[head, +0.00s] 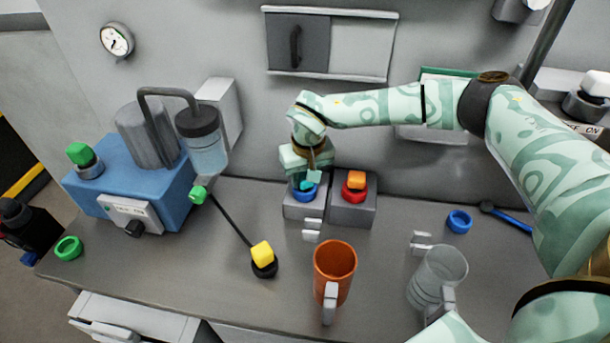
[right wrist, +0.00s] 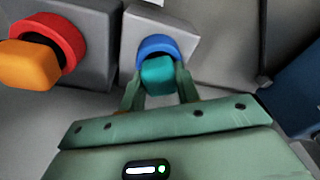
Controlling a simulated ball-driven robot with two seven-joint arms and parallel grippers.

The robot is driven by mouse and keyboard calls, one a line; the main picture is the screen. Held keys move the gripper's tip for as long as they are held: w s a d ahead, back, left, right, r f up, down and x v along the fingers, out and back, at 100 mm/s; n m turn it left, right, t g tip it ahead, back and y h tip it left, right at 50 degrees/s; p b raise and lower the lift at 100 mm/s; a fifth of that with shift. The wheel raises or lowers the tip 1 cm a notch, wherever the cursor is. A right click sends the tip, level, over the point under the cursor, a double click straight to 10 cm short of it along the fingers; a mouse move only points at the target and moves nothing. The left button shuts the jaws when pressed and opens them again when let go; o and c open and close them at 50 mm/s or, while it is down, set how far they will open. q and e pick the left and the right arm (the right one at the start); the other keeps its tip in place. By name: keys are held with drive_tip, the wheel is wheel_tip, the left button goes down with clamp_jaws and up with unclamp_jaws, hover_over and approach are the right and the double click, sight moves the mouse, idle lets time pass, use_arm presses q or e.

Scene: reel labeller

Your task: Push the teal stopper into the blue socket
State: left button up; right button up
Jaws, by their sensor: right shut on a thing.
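The teal stopper (head: 312,176) is between the fingers of my right gripper (head: 308,174), which is shut on it. In the right wrist view the teal stopper (right wrist: 159,75) sits between the two green fingertips (right wrist: 160,88). It overlaps the front of the blue socket (right wrist: 157,47), a blue ring on a grey block. In the head view the blue socket (head: 303,195) lies directly under the stopper and is partly covered by it. I cannot tell how deep the stopper sits in the ring. My left gripper is not in view.
Right beside stands a red socket (head: 353,193) with an orange stopper (head: 356,180). An orange mug (head: 335,268) and a clear mug (head: 437,275) stand in front. A yellow-tipped lever (head: 262,254) and a blue machine (head: 130,180) are left. A loose blue ring (head: 459,221) lies right.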

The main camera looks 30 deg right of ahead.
drive_tip(key=o, duration=1.1)
drive_tip(key=shift+f, duration=0.15)
drive_tip(key=shift+o, duration=0.2)
wheel_tip(320, 180, up, 16)
drive_tip(key=s+p, duration=0.2)
drive_tip(key=p, duration=0.1)
drive_tip(key=shift+s+a, duration=0.2)
drive_tip(key=shift+s, duration=0.05)
